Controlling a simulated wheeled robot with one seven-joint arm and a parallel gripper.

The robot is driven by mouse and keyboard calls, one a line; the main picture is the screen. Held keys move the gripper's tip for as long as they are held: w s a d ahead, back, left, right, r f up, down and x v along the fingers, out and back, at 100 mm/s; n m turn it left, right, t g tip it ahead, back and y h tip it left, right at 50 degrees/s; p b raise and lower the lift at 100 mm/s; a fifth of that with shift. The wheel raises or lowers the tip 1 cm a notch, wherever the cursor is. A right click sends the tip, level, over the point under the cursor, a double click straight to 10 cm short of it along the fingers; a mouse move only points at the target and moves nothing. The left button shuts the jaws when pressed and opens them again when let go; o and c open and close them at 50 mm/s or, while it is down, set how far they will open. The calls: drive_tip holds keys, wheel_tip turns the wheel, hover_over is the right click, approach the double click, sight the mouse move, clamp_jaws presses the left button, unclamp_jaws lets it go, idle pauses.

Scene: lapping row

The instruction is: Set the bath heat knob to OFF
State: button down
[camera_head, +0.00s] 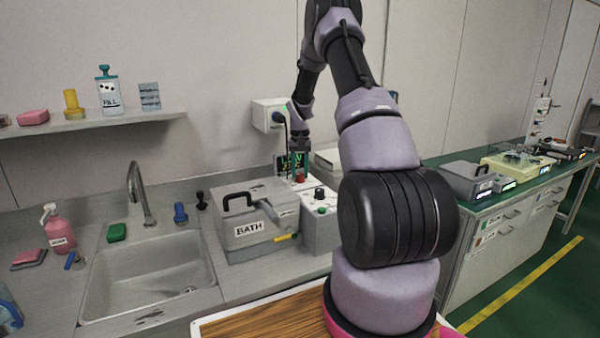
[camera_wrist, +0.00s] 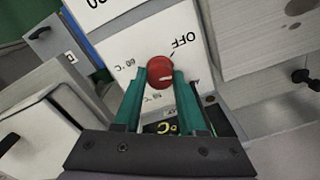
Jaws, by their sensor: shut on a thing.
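The bath heat knob (camera_wrist: 160,72) is red and round, on a white panel (camera_wrist: 131,47) marked OFF, 60 °C and 50 °C, which read upside down in the wrist view. A short white mark shows on the knob's lower right face; I cannot tell exactly which label it points to. OFF is printed to the knob's upper right. My gripper (camera_wrist: 160,84) has its two green fingers shut on the knob, one on each side. In the head view my gripper (camera_head: 299,171) points down onto the red knob (camera_head: 300,178), on top of the control box (camera_head: 320,234) beside the grey bath (camera_head: 232,229).
A black knob (camera_head: 319,193) and a green button (camera_head: 321,210) sit close by on the control box. A lit display (camera_head: 291,163) stands behind my gripper. The bath has a black lid handle (camera_head: 239,198). A sink (camera_head: 150,280) lies to the left.

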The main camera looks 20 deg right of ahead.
sight(300, 173)
drive_tip(key=n, duration=0.4)
drive_tip(key=shift+n, duration=1.8)
drive_tip(key=shift+c, duration=2.3)
unclamp_jaws()
wheel_tip(300, 173, up, 11)
drive_tip(key=shift+f, duration=0.1)
